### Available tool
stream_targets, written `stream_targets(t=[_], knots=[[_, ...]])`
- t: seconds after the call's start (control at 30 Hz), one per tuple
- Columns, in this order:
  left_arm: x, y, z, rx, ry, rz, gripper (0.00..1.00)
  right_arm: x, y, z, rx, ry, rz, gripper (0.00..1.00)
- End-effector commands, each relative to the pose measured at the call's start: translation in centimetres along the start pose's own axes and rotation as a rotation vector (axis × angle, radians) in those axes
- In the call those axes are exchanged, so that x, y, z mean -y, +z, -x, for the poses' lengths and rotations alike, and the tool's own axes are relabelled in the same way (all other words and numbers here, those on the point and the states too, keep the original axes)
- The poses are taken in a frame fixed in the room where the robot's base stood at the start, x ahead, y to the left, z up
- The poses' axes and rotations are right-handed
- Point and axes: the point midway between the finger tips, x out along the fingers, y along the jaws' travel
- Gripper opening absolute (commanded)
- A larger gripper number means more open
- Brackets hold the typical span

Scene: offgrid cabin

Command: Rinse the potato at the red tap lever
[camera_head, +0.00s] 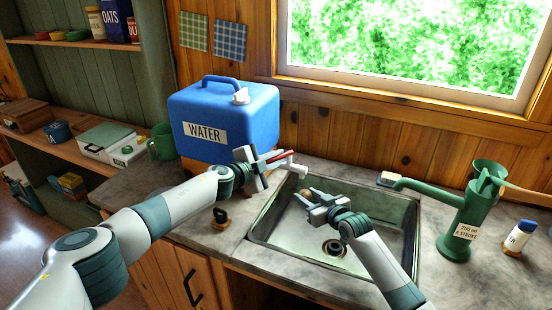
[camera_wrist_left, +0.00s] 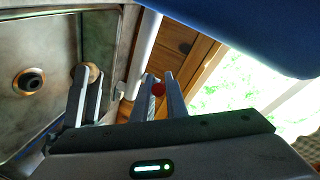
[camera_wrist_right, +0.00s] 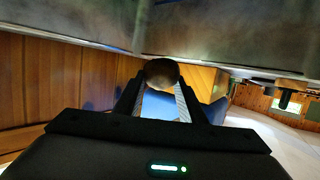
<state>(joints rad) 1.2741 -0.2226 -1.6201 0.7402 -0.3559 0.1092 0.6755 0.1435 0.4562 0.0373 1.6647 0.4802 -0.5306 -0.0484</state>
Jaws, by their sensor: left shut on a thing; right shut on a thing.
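My left gripper (camera_head: 272,161) is shut on the red lever; the lever's red also shows between the fingers in the left wrist view (camera_wrist_left: 157,89). My right gripper (camera_head: 312,200) is shut on the brown potato (camera_wrist_right: 161,70) over the sink, close below the spout. The potato is partly hidden by fingers in the head view. I cannot make out any running water.
A green hand pump (camera_head: 465,215) stands right of the sink, its spout reaching toward the basin. A white shaker (camera_head: 517,240) is at far right. A dark-handled stopper (camera_head: 221,217) sits on the counter left of the sink. A green mug (camera_head: 161,142) stands by the container.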

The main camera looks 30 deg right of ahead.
Motion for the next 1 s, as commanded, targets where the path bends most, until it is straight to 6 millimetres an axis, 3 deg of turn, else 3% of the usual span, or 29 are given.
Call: stream_targets(t=[0.43, 0.8, 0.83, 0.9, 1.0], knots=[[-0.22, -0.83, 0.28, 0.143, -0.095, 0.039, 0.00, -0.01, -0.06, 0.01, -0.001, 0.000, 0.000, 0.13], [-0.34, -0.77, 0.33, 0.159, -0.100, 0.040, 0.00, -0.01, -0.06, 0.01, -0.001, 0.000, 0.000, 0.13], [-0.34, -0.77, 0.33, 0.158, -0.100, 0.040, 0.17, -0.01, -0.06, 0.01, -0.001, 0.000, 0.000, 0.13], [-0.36, -0.76, 0.33, 0.158, -0.100, 0.040, 0.31, -0.01, -0.06, 0.01, -0.001, 0.000, 0.000, 0.13], [-0.40, -0.74, 0.33, 0.158, -0.099, 0.040, 0.31, -0.01, -0.06, 0.01, -0.001, 0.000, 0.000, 0.13]])
